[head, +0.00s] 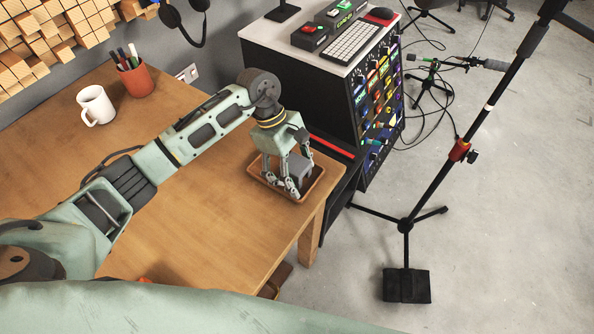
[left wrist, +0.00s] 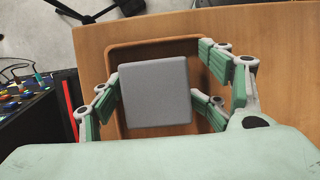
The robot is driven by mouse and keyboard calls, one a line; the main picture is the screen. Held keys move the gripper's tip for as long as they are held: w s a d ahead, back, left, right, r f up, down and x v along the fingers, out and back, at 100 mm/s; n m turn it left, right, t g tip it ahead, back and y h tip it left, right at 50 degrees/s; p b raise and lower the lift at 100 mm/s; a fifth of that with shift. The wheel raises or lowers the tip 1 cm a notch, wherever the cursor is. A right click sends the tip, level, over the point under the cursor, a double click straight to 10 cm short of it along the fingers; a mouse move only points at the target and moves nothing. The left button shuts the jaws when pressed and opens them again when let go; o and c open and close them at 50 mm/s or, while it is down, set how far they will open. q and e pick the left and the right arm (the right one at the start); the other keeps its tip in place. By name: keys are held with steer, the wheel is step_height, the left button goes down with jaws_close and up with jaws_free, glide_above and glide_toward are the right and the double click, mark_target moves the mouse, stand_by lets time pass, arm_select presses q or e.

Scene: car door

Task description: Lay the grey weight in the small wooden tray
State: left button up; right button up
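The grey weight (head: 302,167) is a block with a flat square top. It is in or just above the small wooden tray (head: 310,190); I cannot tell if it touches the floor of the tray. In the left wrist view the weight (left wrist: 156,92) lies between my fingers and hides part of the tray (left wrist: 118,48). My left gripper (head: 288,178) points down over the tray with its fingers around the weight. A gap shows between the weight and the upper right finger; the other fingers are close beside it, contact unclear. My right gripper is not in view.
The tray sits near the right end of the wooden table (head: 190,215). A white mug (head: 96,105) and an orange pen cup (head: 134,80) stand at the back left. A black cabinet (head: 330,85) with a keyboard on top is just beyond the table. A stand (head: 440,170) is at right.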

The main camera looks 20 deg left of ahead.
arm_select(q)
steer(key=shift+w+a+f, duration=0.1)
steer(key=shift+a, duration=0.2)
steer(key=shift+r+p, duration=0.45)
steer(key=shift+p, duration=0.2)
steer(key=shift+w+r+p, duration=0.1)
steer(key=shift+r+p, duration=0.4)
steer(key=shift+p, duration=0.05)
steer(key=b+v, duration=0.2)
steer(key=v, duration=0.9)
steer(key=shift+r, duration=0.25)
